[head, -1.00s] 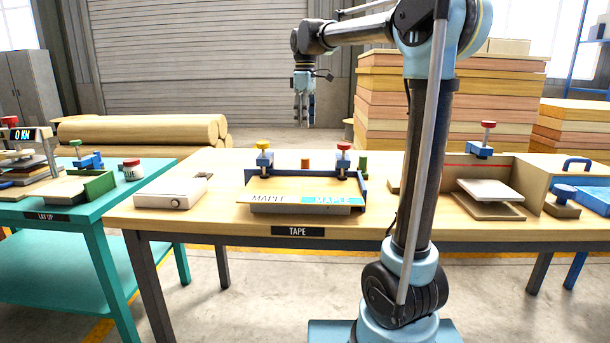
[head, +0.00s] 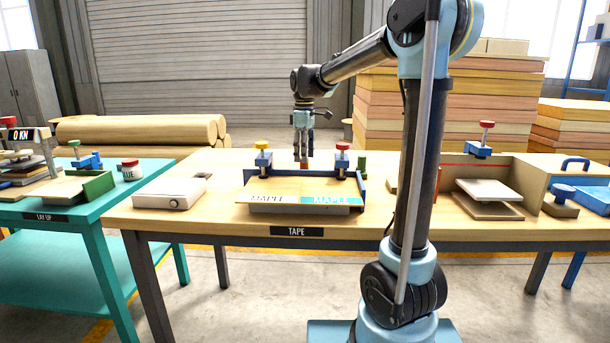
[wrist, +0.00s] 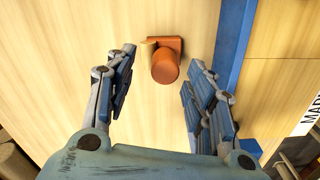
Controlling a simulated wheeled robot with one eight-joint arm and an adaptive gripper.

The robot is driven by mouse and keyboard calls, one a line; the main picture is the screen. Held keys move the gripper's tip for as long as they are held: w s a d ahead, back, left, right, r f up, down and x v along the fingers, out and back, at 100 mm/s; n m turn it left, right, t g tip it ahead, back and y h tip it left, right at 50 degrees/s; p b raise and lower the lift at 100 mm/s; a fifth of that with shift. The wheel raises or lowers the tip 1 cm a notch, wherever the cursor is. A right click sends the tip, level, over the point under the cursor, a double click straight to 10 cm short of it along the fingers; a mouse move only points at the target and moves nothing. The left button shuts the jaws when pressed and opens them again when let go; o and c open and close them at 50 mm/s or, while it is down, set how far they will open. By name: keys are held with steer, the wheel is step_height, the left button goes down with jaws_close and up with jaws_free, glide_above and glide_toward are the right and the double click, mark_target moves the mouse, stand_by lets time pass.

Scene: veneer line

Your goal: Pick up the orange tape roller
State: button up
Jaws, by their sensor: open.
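The orange tape roller (wrist: 165,66) stands on the wooden tape table, behind the blue-edged taping fixture. In the wrist view it lies between and just beyond the two blue fingers of my gripper (wrist: 160,88), with a small tan part at its upper left. In the head view only a little orange of the roller (head: 304,167) shows below the fingertips. My gripper (head: 303,158) points down above it, open and empty. I cannot tell the exact height left between fingertips and roller.
A green cylinder (head: 362,163) stands to the right.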

mark_target(304, 166)
steer(key=shift+s+f, duration=0.2)
steer(key=shift+f, duration=2.4)
steer(key=shift+c, duration=0.5)
steer(key=c, duration=1.1)
